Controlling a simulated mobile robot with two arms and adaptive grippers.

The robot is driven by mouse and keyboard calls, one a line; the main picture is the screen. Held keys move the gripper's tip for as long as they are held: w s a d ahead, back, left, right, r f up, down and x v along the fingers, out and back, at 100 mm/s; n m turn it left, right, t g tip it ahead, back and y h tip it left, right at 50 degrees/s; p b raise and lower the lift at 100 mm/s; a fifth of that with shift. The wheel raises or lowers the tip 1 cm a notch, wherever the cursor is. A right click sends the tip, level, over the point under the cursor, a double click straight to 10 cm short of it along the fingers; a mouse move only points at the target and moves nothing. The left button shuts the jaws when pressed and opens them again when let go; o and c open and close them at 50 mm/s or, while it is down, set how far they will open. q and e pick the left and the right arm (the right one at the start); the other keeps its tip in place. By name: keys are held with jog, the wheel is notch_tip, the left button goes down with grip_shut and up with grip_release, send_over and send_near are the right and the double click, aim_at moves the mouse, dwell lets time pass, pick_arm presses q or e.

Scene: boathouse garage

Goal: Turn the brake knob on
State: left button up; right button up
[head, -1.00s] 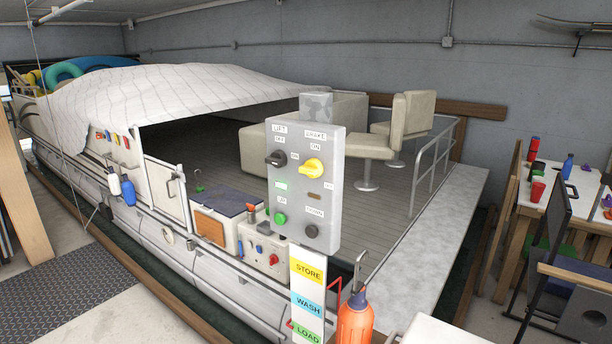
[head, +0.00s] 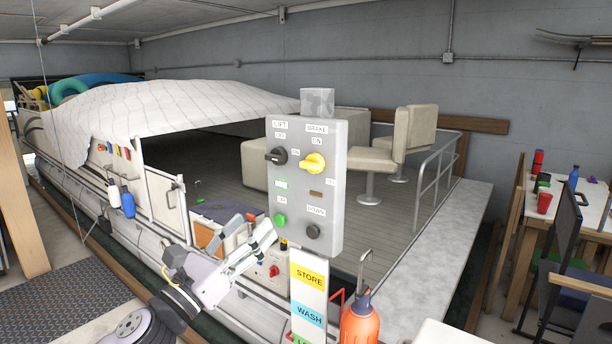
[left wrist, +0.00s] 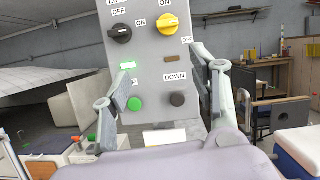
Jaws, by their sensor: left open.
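The grey control panel (head: 336,215) stands upright in the middle of the head view. The yellow brake knob (head: 313,163) is at its upper right, under the BRAKE label; its handle looks tilted between the ON and OFF labels. It also shows in the left wrist view (left wrist: 167,25). The black lift knob (head: 276,156) is to its left. My left gripper (head: 262,232) is open, below and left of the brake knob, touching nothing that I can see. In the left wrist view its fingers (left wrist: 152,82) frame the panel's lower part. My right gripper is not in view.
The green UP button (head: 280,220) and dark DOWN button (head: 313,231) sit below the knobs. A sign (head: 309,285) and an orange bottle (head: 360,318) stand under the panel. The covered boat (head: 190,105) fills the space behind.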

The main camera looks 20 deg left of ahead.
pick_arm(q)
jog(key=r+m, duration=0.1)
jog(key=p, duration=0.7)
send_near(307, 167)
jog(key=shift+h, duration=0.4)
jog(key=x, duration=0.8)
jog(key=shift+w+a+r, duration=0.1)
jog(key=shift+w+r, duration=0.05)
jog(key=shift+w, duration=0.1)
jog(key=shift+w+r, duration=0.1)
jog(key=shift+w, duration=0.35)
jog(key=shift+c, duration=0.4)
jog(key=c, duration=1.1)
